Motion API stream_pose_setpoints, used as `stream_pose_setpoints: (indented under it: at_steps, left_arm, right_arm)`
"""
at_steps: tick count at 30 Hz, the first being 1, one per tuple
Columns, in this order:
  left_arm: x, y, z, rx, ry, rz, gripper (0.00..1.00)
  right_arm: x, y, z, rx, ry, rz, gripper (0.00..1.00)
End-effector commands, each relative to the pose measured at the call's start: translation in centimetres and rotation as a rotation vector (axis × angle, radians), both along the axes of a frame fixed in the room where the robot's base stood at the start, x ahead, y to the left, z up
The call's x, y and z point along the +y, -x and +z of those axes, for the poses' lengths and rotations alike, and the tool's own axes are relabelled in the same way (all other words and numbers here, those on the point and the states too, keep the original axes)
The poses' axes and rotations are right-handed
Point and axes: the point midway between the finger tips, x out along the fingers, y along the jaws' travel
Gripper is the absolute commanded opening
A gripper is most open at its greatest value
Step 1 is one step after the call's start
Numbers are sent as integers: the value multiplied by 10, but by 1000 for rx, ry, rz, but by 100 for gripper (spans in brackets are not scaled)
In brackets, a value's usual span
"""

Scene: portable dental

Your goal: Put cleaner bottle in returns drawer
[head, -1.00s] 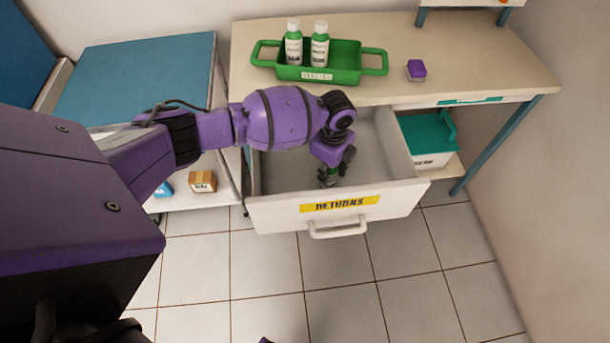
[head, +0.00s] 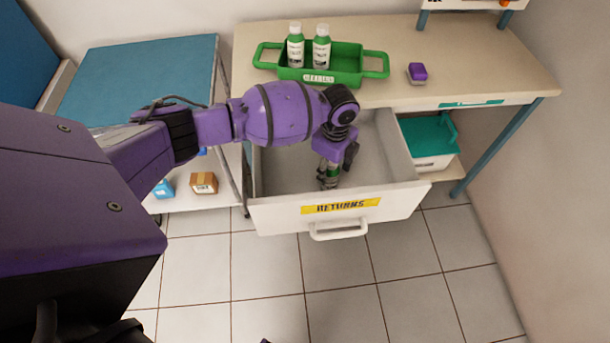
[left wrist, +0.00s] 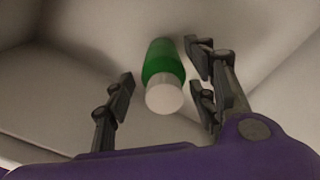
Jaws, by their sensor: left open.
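The cleaner bottle, green with a white cap, is inside the open returns drawer (head: 275,213). In the left wrist view the bottle (left wrist: 162,75) lies between the spread fingers, with a gap on each side. In the head view my left gripper (head: 329,180) points down into the drawer, and only a bit of green bottle shows at its fingertips. The left gripper is open. Whether the bottle stands or leans is hard to tell. My right gripper is not in view.
A green tray (head: 345,78) with two green-and-white bottles stands on the desk (head: 480,60), beside a purple block (head: 417,72). A teal-lidded box (head: 432,160) sits right of the drawer. A small brown box (head: 204,183) is on the left cart. The floor in front is clear.

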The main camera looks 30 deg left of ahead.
Motion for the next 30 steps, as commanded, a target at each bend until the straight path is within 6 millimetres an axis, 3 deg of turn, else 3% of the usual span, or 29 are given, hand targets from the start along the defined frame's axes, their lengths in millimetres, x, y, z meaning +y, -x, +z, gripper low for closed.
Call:
stream_pose_setpoints:
  at_steps: [3, 12, 18, 30]
  left_arm:
    - [0, -4, 33, -10, 1, -2, 52]
    - [0, -3, 87, -7, 0, -2, 52]
    - [0, -2, 100, -4, 0, -1, 52]
    - [0, -2, 100, -4, 0, -1, 52]
  right_arm:
    - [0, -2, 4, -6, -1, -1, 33]
    - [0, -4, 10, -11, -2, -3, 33]
    - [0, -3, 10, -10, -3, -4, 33]
    - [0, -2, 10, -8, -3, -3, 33]
